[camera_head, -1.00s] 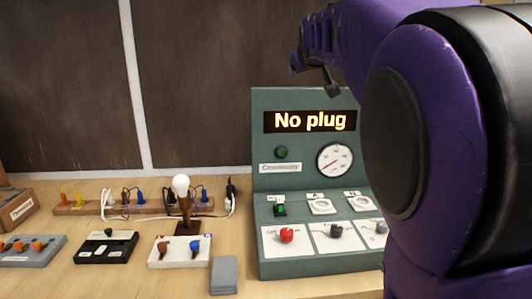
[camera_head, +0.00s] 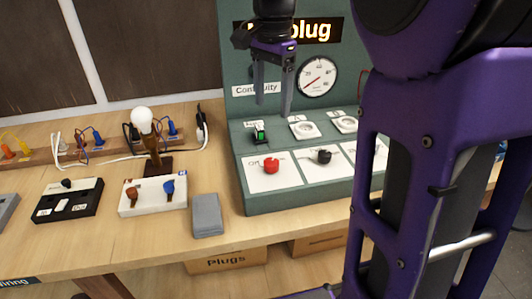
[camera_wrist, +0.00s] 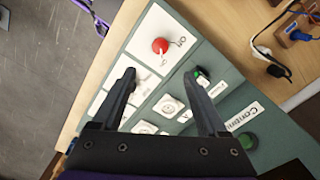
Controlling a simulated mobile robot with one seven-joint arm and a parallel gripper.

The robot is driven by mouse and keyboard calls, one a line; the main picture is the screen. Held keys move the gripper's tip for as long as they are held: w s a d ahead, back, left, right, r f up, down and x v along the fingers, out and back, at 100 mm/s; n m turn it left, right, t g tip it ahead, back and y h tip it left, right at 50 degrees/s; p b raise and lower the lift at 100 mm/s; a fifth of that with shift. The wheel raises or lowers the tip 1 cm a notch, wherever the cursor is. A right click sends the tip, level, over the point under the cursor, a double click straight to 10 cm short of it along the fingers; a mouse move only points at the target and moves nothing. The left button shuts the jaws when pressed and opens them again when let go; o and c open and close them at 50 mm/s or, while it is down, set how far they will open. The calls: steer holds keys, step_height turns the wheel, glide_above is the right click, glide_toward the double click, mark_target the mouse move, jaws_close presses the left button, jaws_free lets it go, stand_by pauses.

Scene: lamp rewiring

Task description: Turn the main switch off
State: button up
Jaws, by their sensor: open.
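A teal control panel (camera_head: 310,198) stands on the bench. On it are a rocker switch (camera_head: 260,135) lit green and a red knob (camera_head: 271,166) on a white plate; I cannot tell for sure which is the main switch. In the wrist view the red knob (camera_wrist: 160,46) sits beyond the fingertips, with small lettering beside it, and the green switch (camera_wrist: 202,77) shows by the right finger. My gripper (camera_head: 272,108) is open and empty, pointing down above the panel, apart from both controls. It also shows in the wrist view (camera_wrist: 160,72).
A black knob (camera_head: 320,156), white sockets (camera_head: 304,130) and a dial (camera_head: 317,77) share the panel. Left are a grey block (camera_head: 206,215), a white switch box (camera_head: 152,198), a black box (camera_head: 67,202) and a bulb lamp (camera_head: 142,118). My arm hides the panel's right end.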

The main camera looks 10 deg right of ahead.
mark_target(271, 162)
step_height(271, 162, down, 16)
steer(key=b, duration=0.3)
jaws_close()
stand_by(0.4)
